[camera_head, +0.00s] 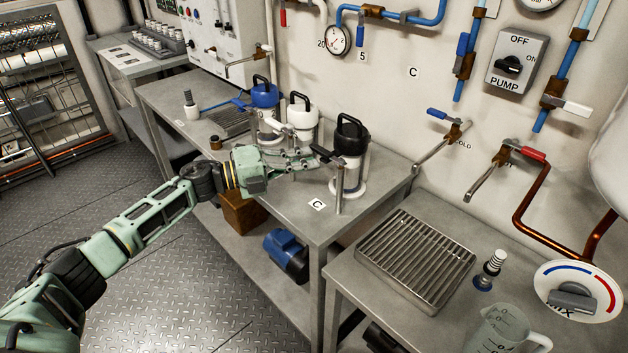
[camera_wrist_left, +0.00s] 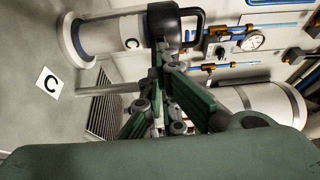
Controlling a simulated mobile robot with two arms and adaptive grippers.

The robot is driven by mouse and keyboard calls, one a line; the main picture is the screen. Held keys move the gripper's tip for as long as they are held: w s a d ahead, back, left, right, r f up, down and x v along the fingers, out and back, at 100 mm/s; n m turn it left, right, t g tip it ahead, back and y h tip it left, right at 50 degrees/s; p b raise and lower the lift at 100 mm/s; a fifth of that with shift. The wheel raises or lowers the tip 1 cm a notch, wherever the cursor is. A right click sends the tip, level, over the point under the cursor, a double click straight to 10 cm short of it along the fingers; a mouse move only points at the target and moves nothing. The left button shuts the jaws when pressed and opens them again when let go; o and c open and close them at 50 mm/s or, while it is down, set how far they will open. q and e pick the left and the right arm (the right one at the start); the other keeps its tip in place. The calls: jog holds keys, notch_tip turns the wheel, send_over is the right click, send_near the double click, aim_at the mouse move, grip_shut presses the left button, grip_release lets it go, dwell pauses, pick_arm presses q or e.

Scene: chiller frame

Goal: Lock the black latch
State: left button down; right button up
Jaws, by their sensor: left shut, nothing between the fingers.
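The black-lidded canister (camera_head: 350,172) stands on the steel bench, with a looped black handle on top. The black latch (camera_head: 323,153) is a small dark lever at the top of a thin metal post (camera_head: 338,195) at the canister's front left. My left gripper (camera_head: 314,162) is shut and empty, its fingertips close to the latch. I cannot tell whether they touch it. In the left wrist view the fingers (camera_wrist_left: 158,85) overlap the region by the canister's (camera_wrist_left: 115,33) black lid, and the latch is not clearly visible there. My right gripper is not in view.
A white canister (camera_head: 302,122) and a blue-lidded canister (camera_head: 264,96) stand behind my left gripper, close to it. A card marked C (camera_head: 317,204) lies on the bench. A lower bench with a metal grate (camera_head: 415,258) is at the right. The wall carries pipes and valves.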

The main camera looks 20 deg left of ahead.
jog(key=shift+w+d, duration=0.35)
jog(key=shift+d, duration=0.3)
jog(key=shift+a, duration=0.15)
